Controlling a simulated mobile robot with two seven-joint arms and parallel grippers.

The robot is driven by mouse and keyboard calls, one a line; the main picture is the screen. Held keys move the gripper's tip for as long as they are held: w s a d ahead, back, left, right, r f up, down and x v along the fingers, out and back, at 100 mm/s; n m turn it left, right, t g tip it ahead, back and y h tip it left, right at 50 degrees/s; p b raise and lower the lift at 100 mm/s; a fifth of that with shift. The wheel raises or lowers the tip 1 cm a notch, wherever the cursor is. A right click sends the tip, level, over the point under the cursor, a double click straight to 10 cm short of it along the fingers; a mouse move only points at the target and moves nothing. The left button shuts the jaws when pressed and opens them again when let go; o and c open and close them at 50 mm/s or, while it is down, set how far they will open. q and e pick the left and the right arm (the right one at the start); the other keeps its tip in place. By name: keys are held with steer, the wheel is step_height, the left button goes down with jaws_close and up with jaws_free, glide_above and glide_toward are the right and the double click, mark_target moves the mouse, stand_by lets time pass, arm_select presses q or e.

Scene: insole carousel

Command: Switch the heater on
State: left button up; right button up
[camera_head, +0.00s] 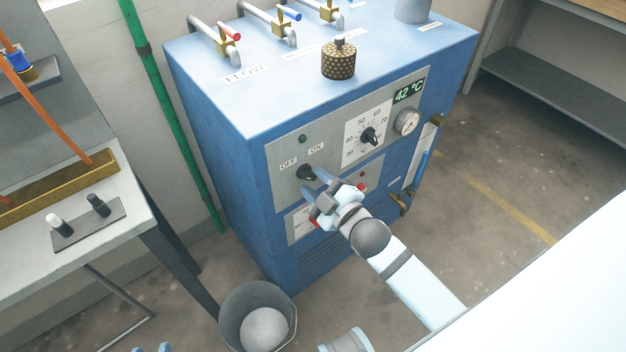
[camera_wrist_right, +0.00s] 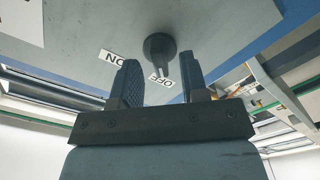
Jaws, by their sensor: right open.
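The heater is a blue cabinet (camera_head: 225,150) with a grey front panel. Its dark switch knob (camera_head: 306,172) sits below the OFF label (camera_head: 288,163) and the ON label (camera_head: 316,148). My right gripper (camera_head: 314,181) is open right in front of the knob. A dull green lamp (camera_head: 302,139) is above the labels. Bluish tips, probably my left gripper (camera_head: 152,349), barely show at the bottom edge.
A temperature dial (camera_head: 368,136), a gauge (camera_head: 406,122) and a display (camera_head: 409,91) reading 42 °C are right of the switch. Valves (camera_head: 227,45) and a knurled brass weight (camera_head: 338,60) are on top. A bucket (camera_head: 257,310) stands on the floor in front.

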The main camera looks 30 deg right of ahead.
steer(key=shift+w+a, duration=0.1)
steer(key=shift+w, duration=0.55)
jaws_close()
